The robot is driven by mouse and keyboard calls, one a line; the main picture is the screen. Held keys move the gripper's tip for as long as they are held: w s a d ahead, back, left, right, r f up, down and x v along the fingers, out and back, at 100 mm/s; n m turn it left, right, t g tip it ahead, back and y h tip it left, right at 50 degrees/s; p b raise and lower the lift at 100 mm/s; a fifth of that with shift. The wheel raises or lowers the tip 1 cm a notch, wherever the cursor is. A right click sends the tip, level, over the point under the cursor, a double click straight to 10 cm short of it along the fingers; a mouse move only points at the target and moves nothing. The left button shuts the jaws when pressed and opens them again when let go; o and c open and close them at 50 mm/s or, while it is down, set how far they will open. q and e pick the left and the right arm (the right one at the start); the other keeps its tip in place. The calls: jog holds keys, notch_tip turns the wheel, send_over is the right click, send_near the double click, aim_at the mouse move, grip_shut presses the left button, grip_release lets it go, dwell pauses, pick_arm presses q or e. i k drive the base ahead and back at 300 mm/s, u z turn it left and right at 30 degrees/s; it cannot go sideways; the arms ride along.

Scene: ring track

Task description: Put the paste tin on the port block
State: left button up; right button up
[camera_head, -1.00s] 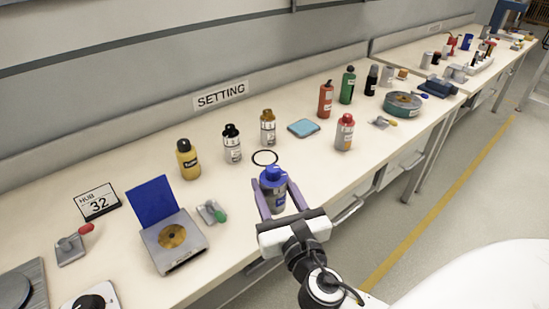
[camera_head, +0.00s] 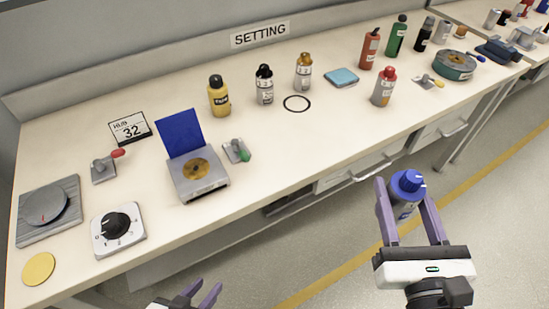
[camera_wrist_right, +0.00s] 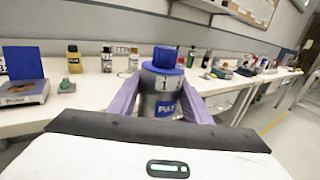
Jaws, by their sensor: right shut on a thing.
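The paste tin (camera_head: 406,193) is a grey bottle with a blue cap and a blue label. My right gripper (camera_head: 403,188) is shut around its sides and holds it upright, in front of the bench with floor behind it. It also shows in the right wrist view (camera_wrist_right: 163,88), between the purple fingers. The port block (camera_head: 198,183) appears to be the grey block with a brass disc on top and a blue upright panel at its back; it stands on the bench to the left. My left gripper (camera_head: 207,288) is at the bottom edge, partly cut off, its fingers apart and empty.
A green-tipped lever (camera_head: 237,151) stands just right of the block. A dial box (camera_head: 118,229) and a red-tipped lever (camera_head: 106,165) are to its left. Several bottles stand along the back. A black ring (camera_head: 297,103) lies on clear bench.

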aim_at(197, 169)
jog(key=z, duration=1.15)
jog(key=k, duration=1.15)
jog(key=u, duration=2)
jog(key=i, duration=0.5)
